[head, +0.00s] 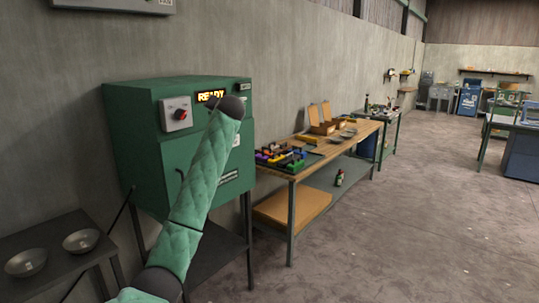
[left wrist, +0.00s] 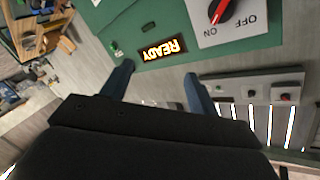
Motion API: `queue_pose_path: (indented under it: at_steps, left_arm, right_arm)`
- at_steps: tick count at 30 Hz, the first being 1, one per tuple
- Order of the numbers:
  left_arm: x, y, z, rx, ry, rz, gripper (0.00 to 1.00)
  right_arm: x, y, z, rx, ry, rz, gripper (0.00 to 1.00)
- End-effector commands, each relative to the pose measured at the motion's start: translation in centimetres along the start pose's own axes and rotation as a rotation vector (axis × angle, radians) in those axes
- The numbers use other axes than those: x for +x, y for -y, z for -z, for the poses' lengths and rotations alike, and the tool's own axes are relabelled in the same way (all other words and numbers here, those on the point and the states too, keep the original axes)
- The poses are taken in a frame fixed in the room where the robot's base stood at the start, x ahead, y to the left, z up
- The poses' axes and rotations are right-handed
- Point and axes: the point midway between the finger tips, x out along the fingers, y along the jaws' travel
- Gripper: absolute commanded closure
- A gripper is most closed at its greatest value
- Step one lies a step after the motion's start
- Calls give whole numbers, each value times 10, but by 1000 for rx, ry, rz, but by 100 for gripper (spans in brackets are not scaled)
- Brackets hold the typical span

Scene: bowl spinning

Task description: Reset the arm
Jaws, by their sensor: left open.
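My left arm, in a green quilted sleeve, rises across the head view in front of the green machine (head: 140,150). My left gripper (left wrist: 159,69) shows in the left wrist view, with its two blue-grey fingers apart and nothing between them. Beyond the fingers are the machine's lit READY display (left wrist: 161,49) and its red knob (left wrist: 221,10) on a white OFF plate. In the head view the READY display (head: 211,96) and the red knob (head: 181,114) are on the machine's upper front. My left gripper is not distinguishable there. My right gripper is in neither view.
A dark table (head: 50,240) with two metal bowls (head: 82,240) (head: 26,262) stands at lower left. A wooden workbench (head: 340,143) with coloured items and open boxes stands right of the machine. The concrete floor (head: 410,220) at right is clear.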

Motion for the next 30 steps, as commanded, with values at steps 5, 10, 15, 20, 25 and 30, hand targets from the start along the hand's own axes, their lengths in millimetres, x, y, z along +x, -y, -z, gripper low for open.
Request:
queue_pose_path:
  at_steps: [5,10,15,20,25,30]
  left_arm:
    - [-4,-37,-36,-77,-13,-101,40]
    - [-8,-81,-84,-140,-3,-201,40]
    - [-16,-134,-153,-198,33,-308,40]
    - [-30,-182,-224,-238,84,-395,40]
    - [-51,-229,-300,-265,147,-474,40]
    - [-78,-271,-378,-282,219,-542,40]
  right_arm:
    - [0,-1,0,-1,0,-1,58]
    - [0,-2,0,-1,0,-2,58]
    - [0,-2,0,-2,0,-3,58]
    - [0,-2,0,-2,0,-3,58]
    - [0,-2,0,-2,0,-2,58]
    - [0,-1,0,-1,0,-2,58]
